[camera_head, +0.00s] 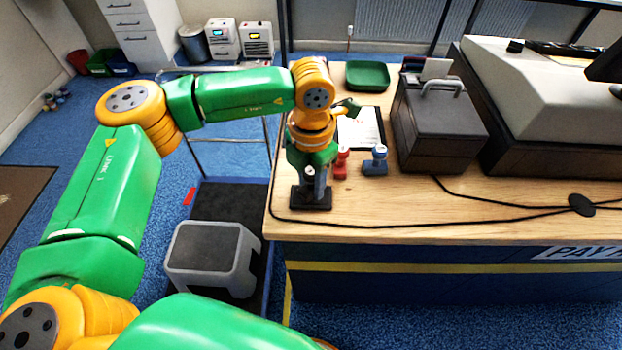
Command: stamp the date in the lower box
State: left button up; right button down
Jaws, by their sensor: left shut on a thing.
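My left gripper (312,172) points down at the near left of the wooden counter, shut on what looks like a stamp, mostly hidden by the fingers. Directly below it is a black block or pad (311,201); I cannot tell whether the held thing touches it. A red stamp (341,163) stands just right of the gripper, and a blue stamp (376,161) stands further right. A white paper form (362,128) lies behind them, partly covered by my arm; its boxes are too small to make out. My right gripper is not in view.
A dark grey box with a handle (437,125) and a large till (540,95) fill the counter's right. A green tray (367,76) lies at the back. A black cable (420,212) runs along the front edge. A grey step stool (211,256) stands on the floor.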

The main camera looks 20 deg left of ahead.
aim_at(311, 171)
pick_arm(q)
jog(key=shift+f+b, duration=0.4)
jog(key=shift+f, duration=0.05)
jog(key=shift+s, duration=0.1)
dwell(1.4)
notch_tip(311, 171, up, 7)
jog(key=p, duration=0.4)
dwell(0.3)
